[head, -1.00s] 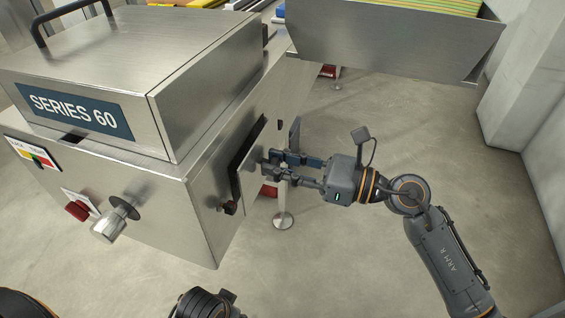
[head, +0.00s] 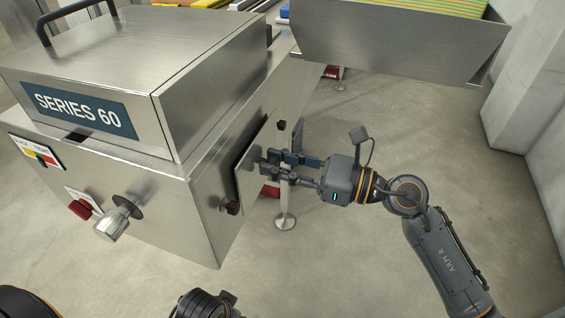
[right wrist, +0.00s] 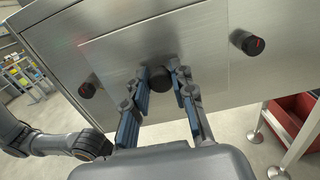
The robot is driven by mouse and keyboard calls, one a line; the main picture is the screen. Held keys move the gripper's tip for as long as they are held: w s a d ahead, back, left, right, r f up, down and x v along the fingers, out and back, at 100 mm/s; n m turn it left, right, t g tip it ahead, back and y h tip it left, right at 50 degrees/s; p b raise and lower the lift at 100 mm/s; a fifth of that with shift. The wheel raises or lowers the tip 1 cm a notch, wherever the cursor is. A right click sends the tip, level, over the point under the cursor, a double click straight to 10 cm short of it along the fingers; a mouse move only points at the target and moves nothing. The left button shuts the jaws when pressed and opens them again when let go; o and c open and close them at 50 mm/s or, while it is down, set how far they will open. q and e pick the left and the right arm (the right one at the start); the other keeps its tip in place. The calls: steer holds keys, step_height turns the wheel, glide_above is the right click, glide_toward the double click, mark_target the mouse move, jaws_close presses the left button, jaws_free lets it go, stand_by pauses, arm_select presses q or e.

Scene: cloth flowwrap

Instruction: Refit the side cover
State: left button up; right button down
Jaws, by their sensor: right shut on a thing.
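The side cover (head: 262,147) is a flat metal plate against the side of the SERIES 60 machine (head: 215,195). A dark strip of the opening shows along its left edge in the head view. The cover also fills the middle of the right wrist view (right wrist: 125,62). My right gripper (head: 268,162) is shut on the cover's dark round knob (right wrist: 168,78). One dark side knob (head: 232,208) is near the cover's lower corner, another (head: 282,125) near its far edge. Both show in the right wrist view, left (right wrist: 87,90) and right (right wrist: 248,43). My left gripper's fingers are not seen.
A metal chute or tray (head: 390,45) overhangs at the upper right. A red bin (right wrist: 293,118) stands beside the machine under a frame. A metal handle (head: 112,222) and red knob (head: 80,208) stick out of the front. The floor on the right is clear.

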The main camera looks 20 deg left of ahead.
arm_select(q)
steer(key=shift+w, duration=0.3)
arm_select(e)
steer(key=shift+a, duration=0.4)
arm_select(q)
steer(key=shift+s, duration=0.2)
arm_select(e)
steer(key=shift+a, duration=0.1)
steer(key=c, duration=1)
jaws_free()
steer(key=shift+c, duration=0.2)
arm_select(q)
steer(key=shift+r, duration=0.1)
